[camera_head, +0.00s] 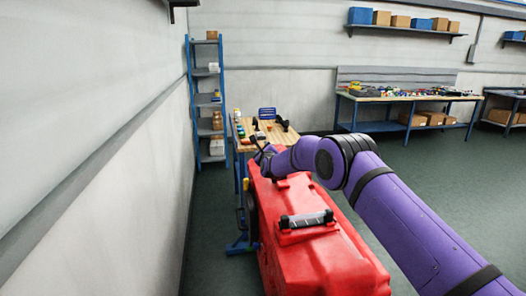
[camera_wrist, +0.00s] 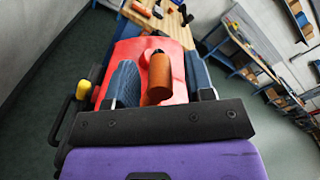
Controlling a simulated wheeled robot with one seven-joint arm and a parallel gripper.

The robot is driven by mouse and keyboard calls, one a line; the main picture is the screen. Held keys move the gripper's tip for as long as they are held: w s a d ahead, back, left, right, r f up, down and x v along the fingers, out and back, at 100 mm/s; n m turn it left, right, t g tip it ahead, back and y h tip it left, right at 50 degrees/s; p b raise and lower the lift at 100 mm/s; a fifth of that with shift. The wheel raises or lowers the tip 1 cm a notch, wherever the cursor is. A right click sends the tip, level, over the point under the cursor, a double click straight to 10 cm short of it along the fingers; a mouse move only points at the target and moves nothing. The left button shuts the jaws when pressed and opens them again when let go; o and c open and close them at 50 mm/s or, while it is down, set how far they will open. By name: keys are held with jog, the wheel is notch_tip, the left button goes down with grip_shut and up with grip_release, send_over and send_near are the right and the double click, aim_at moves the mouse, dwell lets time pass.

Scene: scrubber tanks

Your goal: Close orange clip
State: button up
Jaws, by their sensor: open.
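The orange clip (camera_wrist: 160,78) is a rounded orange-brown piece at the middle of the wrist view, above the red tank surface (camera_wrist: 128,48). My gripper (camera_wrist: 160,62) is open, with one dark ribbed finger on each side of the clip. I cannot tell whether either finger touches it. In the head view my gripper (camera_head: 260,147) is at the far end of the red scrubber tank (camera_head: 310,255). The clip cannot be made out there.
A black and clear handle-like part (camera_head: 306,219) sits on the tank's top. A cluttered wooden table (camera_head: 262,133) and a blue shelf rack (camera_head: 206,100) stand beyond. The wall runs close on the left. Open floor (camera_head: 440,170) lies to the right.

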jog(key=shift+c, duration=0.3)
grip_shut()
